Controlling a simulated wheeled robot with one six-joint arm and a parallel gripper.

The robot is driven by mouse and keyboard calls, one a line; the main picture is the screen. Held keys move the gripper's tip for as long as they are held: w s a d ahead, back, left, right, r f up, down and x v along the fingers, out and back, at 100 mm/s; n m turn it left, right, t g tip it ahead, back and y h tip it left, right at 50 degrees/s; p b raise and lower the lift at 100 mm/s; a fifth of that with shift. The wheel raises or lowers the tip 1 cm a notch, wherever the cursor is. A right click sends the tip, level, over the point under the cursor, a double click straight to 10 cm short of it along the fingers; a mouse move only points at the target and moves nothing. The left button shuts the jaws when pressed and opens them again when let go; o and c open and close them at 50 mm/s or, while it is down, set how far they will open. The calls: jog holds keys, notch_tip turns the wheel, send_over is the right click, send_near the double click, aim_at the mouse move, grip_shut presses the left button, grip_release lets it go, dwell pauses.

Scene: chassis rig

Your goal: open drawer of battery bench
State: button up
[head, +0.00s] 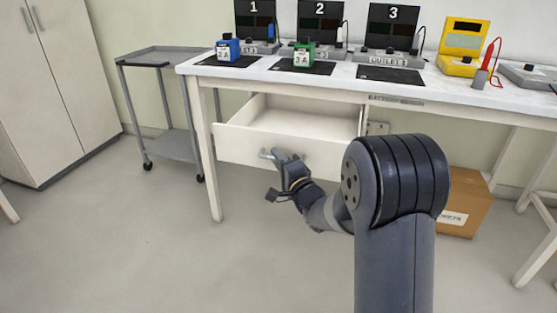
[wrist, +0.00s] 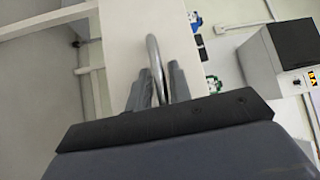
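The white battery bench (head: 205,120) has its drawer (head: 240,143) standing pulled out, with the inside visible from above. The drawer front carries a grey bar handle (head: 264,154), partly hidden by my gripper (head: 281,157). In the wrist view, the curved metal handle (wrist: 152,50) runs between the two fingers of my gripper (wrist: 160,78). The fingers lie close on either side of the bar and look shut on it. The drawer front (wrist: 125,40) fills the area beyond them.
Battery packs, one blue (head: 228,48) and one green (head: 304,55), stand on black mats on the bench top. A yellow tester (head: 460,55) is at right. A grey cart (head: 165,90) stands left; a cardboard box (head: 465,205) is under the bench. Floor in front is clear.

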jog(key=shift+o, duration=1.2)
jog(key=p+v, duration=0.2)
jog(key=v, duration=0.8)
jog(key=shift+s, duration=0.4)
jog(key=shift+w+f, duration=0.1)
jog(key=b+x, duration=0.2)
jog(key=x, duration=0.8)
jog(key=shift+w, duration=0.35)
